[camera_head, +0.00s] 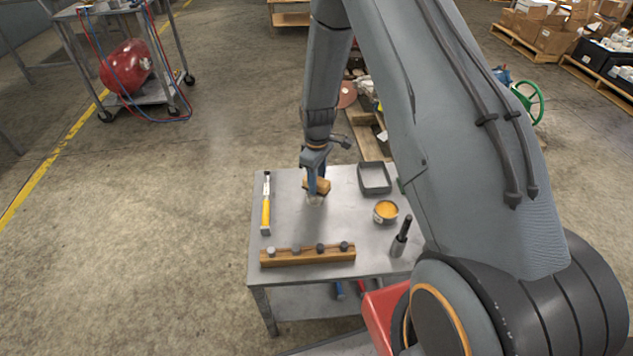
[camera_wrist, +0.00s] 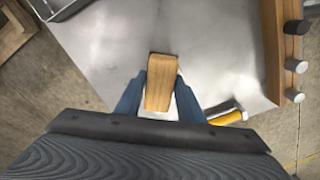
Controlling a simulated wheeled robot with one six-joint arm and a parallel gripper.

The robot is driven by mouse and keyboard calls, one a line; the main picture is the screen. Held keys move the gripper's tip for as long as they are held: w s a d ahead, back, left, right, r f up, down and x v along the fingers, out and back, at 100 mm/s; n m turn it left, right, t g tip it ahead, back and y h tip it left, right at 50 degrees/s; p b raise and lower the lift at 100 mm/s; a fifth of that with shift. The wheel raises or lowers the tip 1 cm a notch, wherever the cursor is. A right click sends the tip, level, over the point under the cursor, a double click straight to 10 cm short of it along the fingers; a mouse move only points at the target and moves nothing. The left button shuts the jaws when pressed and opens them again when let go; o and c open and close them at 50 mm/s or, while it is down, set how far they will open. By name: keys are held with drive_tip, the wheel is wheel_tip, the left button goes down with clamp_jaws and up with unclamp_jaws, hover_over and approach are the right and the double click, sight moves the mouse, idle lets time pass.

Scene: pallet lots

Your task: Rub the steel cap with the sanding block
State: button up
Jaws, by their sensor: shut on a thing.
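My gripper (camera_head: 317,176) is shut on the sanding block (camera_head: 320,185), a tan wooden block. It holds the block over the back middle of the grey table. In the wrist view the block (camera_wrist: 161,82) sits between the two blue fingers. A wooden bar (camera_head: 308,257) lies along the table's front edge with several round caps on top, some light grey and some dark. The bar (camera_wrist: 272,50) is at the right of the wrist view, apart from the block. A light grey cap (camera_head: 271,251) is at its left end; I cannot tell for sure which cap is steel.
A yellow-handled tool (camera_head: 266,208) lies at the table's left edge. A dark square tray (camera_head: 374,191), a round tin with orange contents (camera_head: 386,211) and a grey cylinder with a black handle (camera_head: 400,240) stand on the right. The table's middle is clear.

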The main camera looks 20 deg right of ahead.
drive_tip(key=shift+s, duration=0.1)
drive_tip(key=shift+s+a+p, duration=0.45)
drive_tip(key=shift+s+a, duration=0.1)
drive_tip(key=shift+a, duration=0.1)
drive_tip(key=shift+w+d, duration=0.1)
drive_tip(key=shift+w, duration=0.05)
drive_tip(key=shift+w+d+b, duration=0.35)
drive_tip(key=shift+w+d, duration=0.15)
drive_tip(key=shift+d, duration=0.05)
drive_tip(key=shift+s+a, duration=0.1)
drive_tip(key=shift+s+a+p, duration=0.5)
drive_tip(key=shift+s+a, duration=0.05)
drive_tip(key=shift+s, duration=0.05)
